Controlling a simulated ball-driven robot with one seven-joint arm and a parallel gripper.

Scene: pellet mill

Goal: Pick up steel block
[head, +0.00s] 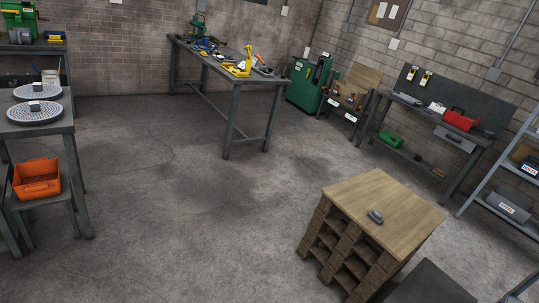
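Small grey metal-looking blocks sit on two round perforated plates at the left: one block (35,106) on the nearer plate (50,116), another block (37,87) on the farther plate (22,93). A small dark grey object (376,217) lies on the wooden-topped stand (385,195) at the lower right. I cannot tell at this size which of these is the steel block. My gripper is not in view, and nothing is seen touching any of them.
An orange bin (37,185) sits on a low stool beside the left table (62,128). A long workbench (262,82) with tools stands at the back, near a green cabinet (310,85). A bench (440,118) with a red toolbox (461,119) stands right. The middle concrete floor (200,200) is clear.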

